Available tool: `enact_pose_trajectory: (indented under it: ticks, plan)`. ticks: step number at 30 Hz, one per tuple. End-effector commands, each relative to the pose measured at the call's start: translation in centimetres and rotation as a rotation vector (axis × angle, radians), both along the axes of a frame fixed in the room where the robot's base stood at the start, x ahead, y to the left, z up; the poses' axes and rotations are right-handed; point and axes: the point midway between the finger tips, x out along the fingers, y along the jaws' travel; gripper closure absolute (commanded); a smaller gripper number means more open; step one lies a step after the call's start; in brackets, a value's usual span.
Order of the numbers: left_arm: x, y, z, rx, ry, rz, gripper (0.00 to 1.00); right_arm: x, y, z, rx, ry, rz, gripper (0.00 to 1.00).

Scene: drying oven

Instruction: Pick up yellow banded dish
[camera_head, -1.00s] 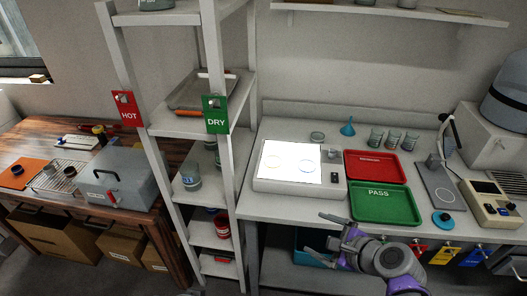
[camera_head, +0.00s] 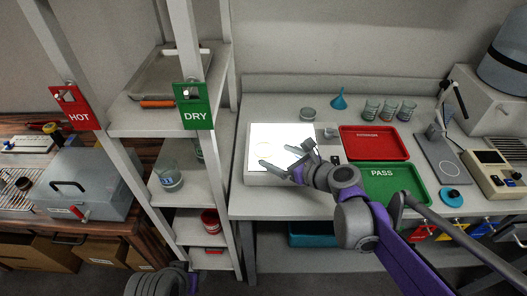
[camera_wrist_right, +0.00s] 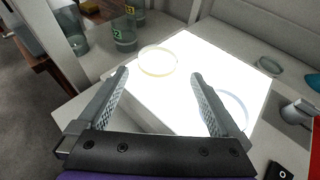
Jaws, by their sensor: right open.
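The yellow banded dish (camera_wrist_right: 157,61) is a shallow clear round dish with a pale yellow rim. It lies flat on the lit white panel of the light box (camera_wrist_right: 185,45), near its left edge in the wrist view. A second dish with a blue rim (camera_wrist_right: 236,105) lies on the panel, partly behind my right finger. My right gripper (camera_wrist_right: 160,76) is open and empty. It also shows above the light box in the head view (camera_head: 277,156). The yellow dish appears just beyond the gap between its fingertips, not between the fingers. My left gripper cannot be made out.
A red tray (camera_head: 375,143) and a green PASS tray (camera_head: 410,183) stand right of the light box. Several glass beakers (camera_head: 389,110), a blue funnel (camera_head: 339,98) and a clear dish (camera_head: 308,114) stand behind. A shelf rack with a green DRY sign (camera_head: 194,106) rises at the left.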

Motion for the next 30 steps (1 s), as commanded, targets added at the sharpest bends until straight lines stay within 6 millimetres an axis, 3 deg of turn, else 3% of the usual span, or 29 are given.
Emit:
enact_pose_trajectory:
  ticks: [12,22,30]
  plan:
    - [0.0,0.0,-0.5,0.0,0.001,0.0,0.5,3.2,3.3,-1.7,-0.002,-0.001,0.002,0.0]
    - [0.0,0.0,-0.5,0.0,0.001,0.0,0.5,3.8,3.8,-2.0,-0.003,-0.001,0.0,0.0]
    - [0.0,0.0,-0.5,0.0,0.001,0.0,0.5,3.8,3.7,-2.0,-0.002,0.0,0.001,0.47]
